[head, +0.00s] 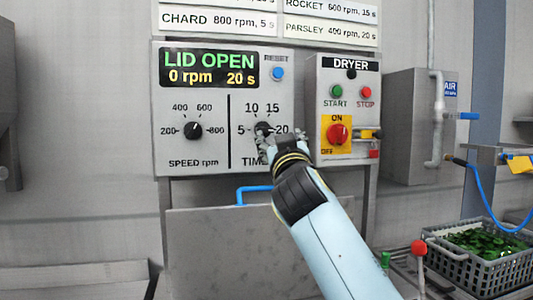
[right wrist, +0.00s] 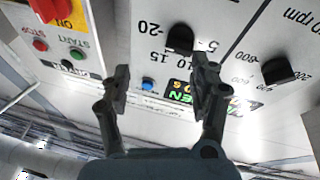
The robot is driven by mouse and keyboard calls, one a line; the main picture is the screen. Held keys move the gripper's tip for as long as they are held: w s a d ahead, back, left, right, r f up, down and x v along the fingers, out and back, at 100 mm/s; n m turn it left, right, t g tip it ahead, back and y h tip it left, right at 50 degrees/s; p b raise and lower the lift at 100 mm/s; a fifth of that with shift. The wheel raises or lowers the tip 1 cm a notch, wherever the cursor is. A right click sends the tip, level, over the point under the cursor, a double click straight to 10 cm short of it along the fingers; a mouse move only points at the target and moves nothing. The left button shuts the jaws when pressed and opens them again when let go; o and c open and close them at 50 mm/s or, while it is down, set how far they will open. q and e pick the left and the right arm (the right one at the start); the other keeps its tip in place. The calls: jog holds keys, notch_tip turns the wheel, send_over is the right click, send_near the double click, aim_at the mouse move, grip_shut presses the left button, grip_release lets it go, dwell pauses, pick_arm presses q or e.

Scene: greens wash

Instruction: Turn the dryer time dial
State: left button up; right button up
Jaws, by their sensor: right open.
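The dryer panel (head: 220,105) carries a black time dial (head: 263,128) with marks 5, 10, 15 and 20. The display (head: 210,69) reads LID OPEN, 0 rpm, 20 s. My right gripper (head: 266,137) is in front of the time dial and partly covers it. In the right wrist view, which is upside down, the time dial (right wrist: 180,38) shows just past the fingertips, nearer the right finger. The right gripper (right wrist: 162,75) is open and empty, and I see no clear contact with the dial. My left gripper is not in view.
The speed dial (head: 193,130) is left of the time dial. The blue reset button (head: 277,73) is above it. The dryer switch box (head: 347,110), with start, stop and a red rotary switch (head: 337,133), stands close right. A crate of greens (head: 480,255) is lower right.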

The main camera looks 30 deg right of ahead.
aim_at(266, 132)
notch_tip(266, 132, down, 3)
jog(key=s+a+t+y+b, duration=0.1)
jog(key=s+a+t+y, duration=0.1)
jog(key=s, duration=0.1)
jog(key=shift+m, duration=0.3)
jog(key=p+x, duration=0.1)
jog(key=x, duration=0.4)
jog(key=p+x, duration=0.1)
jog(key=x, duration=0.5)
jog(key=shift+a, duration=0.25)
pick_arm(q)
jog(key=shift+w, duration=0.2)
pick_arm(e)
jog(key=shift+f, duration=0.1)
jog(key=c, duration=1.2)
jog(key=shift+o, duration=0.2)
jog(key=shift+y, duration=0.4)
